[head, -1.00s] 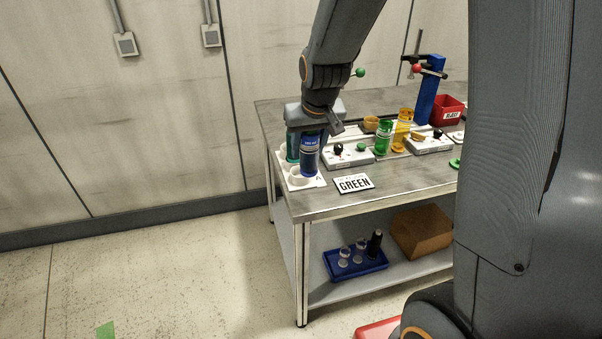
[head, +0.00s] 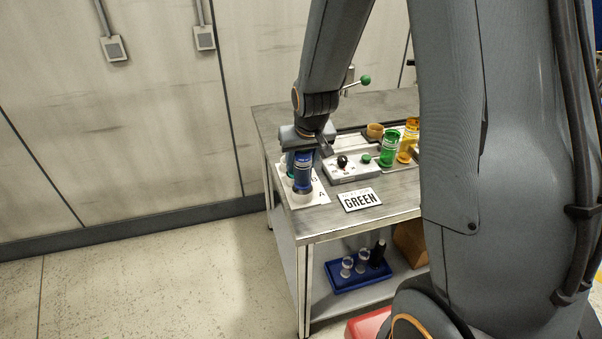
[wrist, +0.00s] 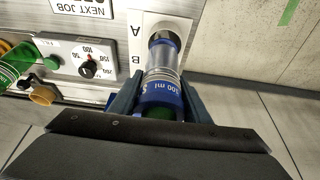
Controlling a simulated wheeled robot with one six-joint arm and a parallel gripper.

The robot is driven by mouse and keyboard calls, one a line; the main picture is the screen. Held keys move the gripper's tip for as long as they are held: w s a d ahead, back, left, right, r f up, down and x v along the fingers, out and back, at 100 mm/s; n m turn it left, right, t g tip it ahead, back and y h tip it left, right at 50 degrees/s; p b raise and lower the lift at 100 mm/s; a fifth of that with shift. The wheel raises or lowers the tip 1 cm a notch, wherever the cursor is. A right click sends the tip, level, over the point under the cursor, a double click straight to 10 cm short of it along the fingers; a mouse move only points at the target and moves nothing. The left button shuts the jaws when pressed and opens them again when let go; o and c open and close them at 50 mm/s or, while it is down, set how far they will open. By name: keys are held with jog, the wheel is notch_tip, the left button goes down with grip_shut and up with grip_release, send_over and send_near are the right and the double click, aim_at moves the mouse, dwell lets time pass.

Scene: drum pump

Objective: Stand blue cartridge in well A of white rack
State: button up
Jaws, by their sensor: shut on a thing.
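The blue cartridge (head: 302,172) is upright in my gripper (head: 303,150) at the white rack (head: 320,190). The wrist view shows the cartridge (wrist: 163,75) between both fingers of my gripper (wrist: 160,98). Its lower end lines up with the round well beside the letter A on the rack (wrist: 138,45). I cannot tell whether that end is just above the well or slightly inside it.
A "GREEN" sign (head: 360,199) lies right of the rack. A white dial box (head: 348,168), a green cartridge (head: 388,150) and a yellow one (head: 410,138) stand further right. The bench edge is close in front of the rack. A blue tray (head: 357,274) sits on the lower shelf.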

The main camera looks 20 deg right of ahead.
aim_at(301, 173)
jog(key=shift+f+b, duration=0.3)
jog(key=shift+f, duration=1.9)
jog(key=shift+r, duration=0.1)
jog(key=shift+a, duration=0.1)
jog(key=o, duration=1.1)
jog(key=shift+o, duration=0.2)
